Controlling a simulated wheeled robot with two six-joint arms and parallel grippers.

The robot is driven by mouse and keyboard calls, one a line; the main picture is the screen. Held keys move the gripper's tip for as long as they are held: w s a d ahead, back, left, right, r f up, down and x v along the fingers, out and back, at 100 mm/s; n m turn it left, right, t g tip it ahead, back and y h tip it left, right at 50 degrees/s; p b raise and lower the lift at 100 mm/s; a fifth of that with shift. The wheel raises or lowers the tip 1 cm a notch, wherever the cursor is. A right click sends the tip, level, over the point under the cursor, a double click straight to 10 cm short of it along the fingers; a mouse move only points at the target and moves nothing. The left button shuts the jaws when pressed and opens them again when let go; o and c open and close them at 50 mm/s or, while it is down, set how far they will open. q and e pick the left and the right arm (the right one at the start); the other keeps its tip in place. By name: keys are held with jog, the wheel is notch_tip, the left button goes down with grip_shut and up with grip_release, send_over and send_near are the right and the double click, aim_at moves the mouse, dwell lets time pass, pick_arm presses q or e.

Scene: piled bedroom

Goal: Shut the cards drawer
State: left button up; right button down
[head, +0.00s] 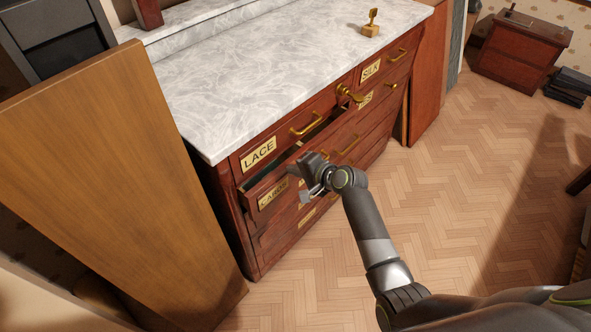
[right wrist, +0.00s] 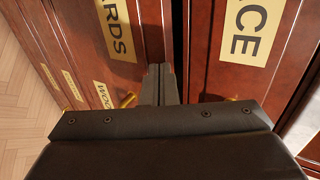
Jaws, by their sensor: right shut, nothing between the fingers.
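The cards drawer (head: 254,190) is the one below the LACE drawer on the left of the wooden cabinet. It stands partly pulled out, with a dark gap into it below the drawer above. Its label also shows in the right wrist view (right wrist: 117,27). My right gripper (head: 303,191) is at the drawer's front, just right of the label. In the right wrist view its fingers (right wrist: 158,84) are shut and empty, pointing at the cards drawer close to its edge beside the LACE drawer (right wrist: 208,35). I cannot tell whether they touch. My left gripper is out of view.
A marble top (head: 270,70) covers the cabinet, with a small brass object (head: 371,28) on it. A large wooden panel (head: 105,165) leans at the left, close to the drawers. Brass handles (head: 308,125) stick out.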

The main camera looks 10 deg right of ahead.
jog(key=shift+w+a, duration=0.8)
jog(key=shift+w, duration=0.25)
jog(key=shift+s+d, duration=0.1)
